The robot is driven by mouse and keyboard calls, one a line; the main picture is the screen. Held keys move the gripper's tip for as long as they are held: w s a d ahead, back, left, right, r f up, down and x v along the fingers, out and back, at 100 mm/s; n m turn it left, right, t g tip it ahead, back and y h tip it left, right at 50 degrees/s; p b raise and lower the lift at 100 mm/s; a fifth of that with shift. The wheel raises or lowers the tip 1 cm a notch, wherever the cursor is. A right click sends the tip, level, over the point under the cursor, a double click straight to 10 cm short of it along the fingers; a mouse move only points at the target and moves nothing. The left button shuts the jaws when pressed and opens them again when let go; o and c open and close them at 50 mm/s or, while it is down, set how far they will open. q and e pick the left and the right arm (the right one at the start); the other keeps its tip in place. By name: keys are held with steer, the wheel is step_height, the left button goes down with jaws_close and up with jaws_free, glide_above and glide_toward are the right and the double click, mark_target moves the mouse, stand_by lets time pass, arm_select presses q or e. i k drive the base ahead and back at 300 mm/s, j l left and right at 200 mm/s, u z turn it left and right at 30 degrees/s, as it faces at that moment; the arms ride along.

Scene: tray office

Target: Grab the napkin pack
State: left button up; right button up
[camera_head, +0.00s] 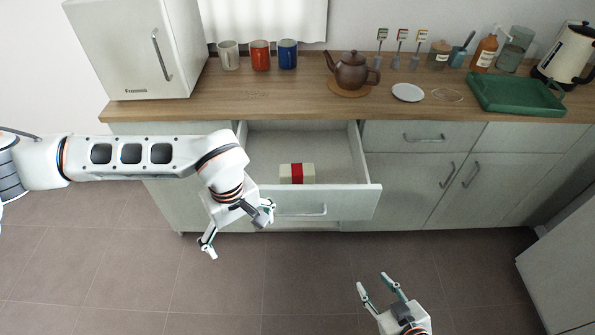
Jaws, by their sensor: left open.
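A small white pack with a red band, which looks like the napkin pack (297,174), lies inside the pulled-out drawer (335,150), near its front wall. My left gripper (240,232) is open and empty. It points down just outside the drawer's front left corner, to the left of and nearer than the pack, not touching it. My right gripper (373,281) is open and empty over the floor at the bottom, well apart from the drawer.
The wooden counter (230,108) above carries a small fridge (125,50), three mugs (260,55), a teapot (351,72), a white saucer (407,92), a green tray (515,105), bottles and a kettle (567,55). A cabinet (565,260) stands at right. The floor is clear.

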mark_target(292, 173)
steer(key=i+j+z, duration=0.2)
steer(key=j, duration=0.15)
steer(key=j+z, duration=0.2)
steer(key=j, duration=0.15)
steer(key=i+j+z, duration=0.15)
steer(key=i+z, duration=0.2)
steer(key=i+j+z, duration=0.2)
steer(key=z, duration=0.2)
steer(key=i+j, duration=0.05)
